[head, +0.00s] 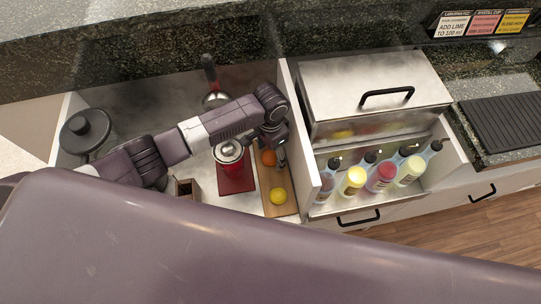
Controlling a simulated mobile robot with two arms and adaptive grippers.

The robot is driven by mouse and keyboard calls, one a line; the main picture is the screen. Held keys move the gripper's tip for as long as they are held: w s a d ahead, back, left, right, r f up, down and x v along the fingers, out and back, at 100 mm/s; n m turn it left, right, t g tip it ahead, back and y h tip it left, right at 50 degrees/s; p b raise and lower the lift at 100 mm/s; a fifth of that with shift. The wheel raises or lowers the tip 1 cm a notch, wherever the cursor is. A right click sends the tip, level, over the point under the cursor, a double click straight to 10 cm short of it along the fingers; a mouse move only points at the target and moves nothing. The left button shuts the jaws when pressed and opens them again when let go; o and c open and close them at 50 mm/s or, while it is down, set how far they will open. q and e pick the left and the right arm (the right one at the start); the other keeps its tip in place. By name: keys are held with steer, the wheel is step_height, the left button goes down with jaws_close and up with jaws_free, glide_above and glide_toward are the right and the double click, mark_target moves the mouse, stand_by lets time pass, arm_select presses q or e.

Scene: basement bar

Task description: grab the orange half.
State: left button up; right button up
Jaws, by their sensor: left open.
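An orange half (268,157) lies on the wooden board (265,201), partly hidden by my left arm's wrist. A yellow lemon (278,195) lies on the same board, nearer to me. My left gripper (281,160) is just to the right of the orange half, over the board, pointing down. Its jaws are open and look empty. I cannot tell whether a finger touches the orange half. My right gripper is not in view.
A red juicer or press (235,176) stands left of the board. A divider wall separates the board from squeeze bottles (380,175) at the right. A steel box (376,87) with a black handle stands behind them. A dark lidded pot (84,130) stands at the left.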

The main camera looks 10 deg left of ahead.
arm_select(q)
steer(key=c, duration=1.2)
steer(key=shift+r, duration=0.1)
steer(key=shift+c, duration=0.2)
